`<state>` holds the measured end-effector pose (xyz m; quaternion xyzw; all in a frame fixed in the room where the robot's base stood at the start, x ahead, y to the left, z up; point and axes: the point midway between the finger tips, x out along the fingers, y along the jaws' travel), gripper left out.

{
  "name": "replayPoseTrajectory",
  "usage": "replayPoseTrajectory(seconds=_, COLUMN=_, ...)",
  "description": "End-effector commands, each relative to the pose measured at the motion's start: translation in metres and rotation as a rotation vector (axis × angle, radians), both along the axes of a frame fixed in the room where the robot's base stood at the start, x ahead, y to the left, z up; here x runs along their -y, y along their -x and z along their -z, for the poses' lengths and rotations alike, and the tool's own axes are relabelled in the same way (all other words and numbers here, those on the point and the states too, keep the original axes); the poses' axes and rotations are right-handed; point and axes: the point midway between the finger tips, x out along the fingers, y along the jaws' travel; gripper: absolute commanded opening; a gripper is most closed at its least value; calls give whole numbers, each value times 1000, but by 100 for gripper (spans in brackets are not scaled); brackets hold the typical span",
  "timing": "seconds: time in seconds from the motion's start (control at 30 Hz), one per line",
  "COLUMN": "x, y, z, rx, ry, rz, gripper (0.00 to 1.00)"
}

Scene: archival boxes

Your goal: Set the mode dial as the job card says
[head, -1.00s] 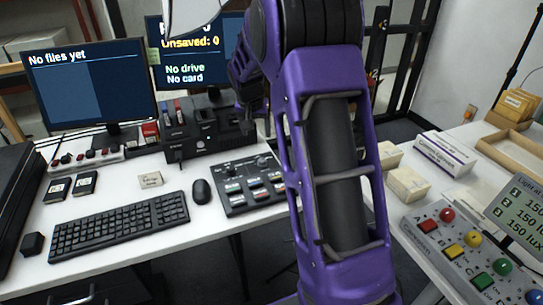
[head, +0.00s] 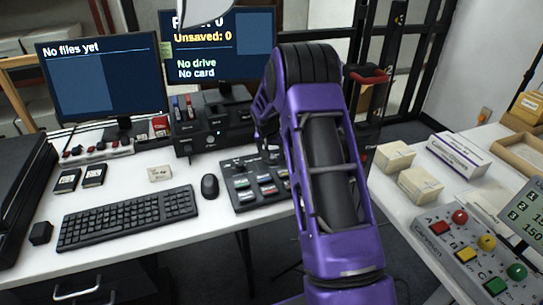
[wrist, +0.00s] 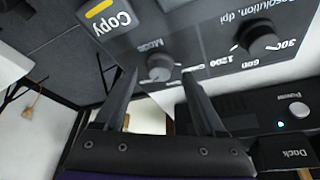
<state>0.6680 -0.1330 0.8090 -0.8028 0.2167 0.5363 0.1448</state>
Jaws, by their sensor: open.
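The control panel (head: 238,196) lies on the white desk, right of the mouse. In the wrist view its mode dial (wrist: 160,66) is a small grey knob beside the upside-down word "Mode". My gripper (wrist: 159,76) is open, with one dark finger on each side of the dial in the picture. I cannot tell whether either finger touches it. The dial's setting is not readable. In the head view my purple arm hides the gripper and part of the panel. A small cream card (head: 159,173) lies behind the keyboard, its print too small to read.
A black resolution dial (wrist: 260,39) and a yellow-marked Copy key (wrist: 103,14) are near the mode dial. The black dock (head: 212,125) stands behind the panel. A keyboard (head: 128,218) and mouse (head: 209,186) are left of it. A button box (head: 455,255) is on the right table.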

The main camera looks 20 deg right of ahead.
Motion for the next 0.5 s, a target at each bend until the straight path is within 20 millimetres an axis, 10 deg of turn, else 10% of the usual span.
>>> replayPoseTrajectory(seconds=0.4, x=2, y=-3, z=10, rx=0, ry=0, rz=0, gripper=72)
replayPoseTrajectory(seconds=0.5, x=2, y=-3, z=10, rx=0, ry=0, rz=0, gripper=58)
